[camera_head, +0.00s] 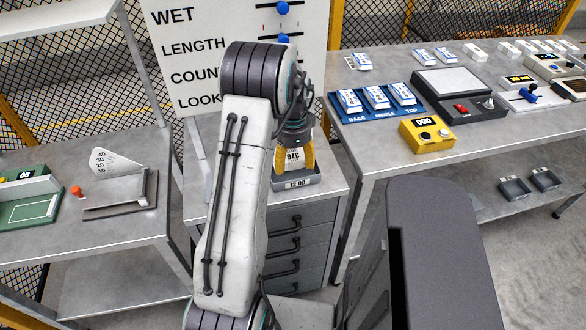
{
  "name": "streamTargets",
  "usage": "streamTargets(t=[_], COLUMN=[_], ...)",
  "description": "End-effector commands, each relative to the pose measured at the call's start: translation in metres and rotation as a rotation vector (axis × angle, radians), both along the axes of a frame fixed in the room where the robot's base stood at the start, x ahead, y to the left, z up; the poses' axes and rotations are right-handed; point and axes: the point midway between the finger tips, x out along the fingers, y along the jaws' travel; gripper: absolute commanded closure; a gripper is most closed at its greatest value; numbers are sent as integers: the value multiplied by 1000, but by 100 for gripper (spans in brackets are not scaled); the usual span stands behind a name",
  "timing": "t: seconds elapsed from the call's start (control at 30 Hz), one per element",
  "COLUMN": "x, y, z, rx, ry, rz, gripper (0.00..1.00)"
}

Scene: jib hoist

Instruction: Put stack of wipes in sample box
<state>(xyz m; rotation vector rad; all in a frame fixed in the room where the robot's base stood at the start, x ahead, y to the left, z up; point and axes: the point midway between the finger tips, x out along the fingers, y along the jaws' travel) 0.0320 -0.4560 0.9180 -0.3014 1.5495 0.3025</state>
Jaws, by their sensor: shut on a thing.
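My gripper (294,160), with yellow fingers, points down at the top of the drawer cabinet. It is shut on a small white piece with dark printed digits (292,155), which looks like the stack of wipes; the fingers and wrist hide much of it. A grey open box labelled 12:00 (297,184), likely the sample box, stands on the cabinet directly below the gripper. The white piece is at or just above the box's opening; whether it touches the box floor is hidden.
The right table holds a blue rack with blue-and-white packs (373,106), a yellow device (425,134) and a dark scale-like unit (458,92). The left table holds a green tray (30,200) and a metal stand (122,190). A white sign (190,50) stands behind the cabinet.

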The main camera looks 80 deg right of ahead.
Motion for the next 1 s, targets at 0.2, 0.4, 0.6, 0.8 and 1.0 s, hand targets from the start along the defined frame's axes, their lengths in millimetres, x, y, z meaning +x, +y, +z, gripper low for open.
streamTargets(t=[0.2,0.4,0.6,0.8,1.0], x=[0,0,0,0,0], y=[1,0,0,0,0], z=[-22,-38,-40,-42,-43], rx=[4,2,0,0,0], ry=[0,0,0,0,0], rz=[0,0,0,0,0], gripper=[64,64,64,64,18])
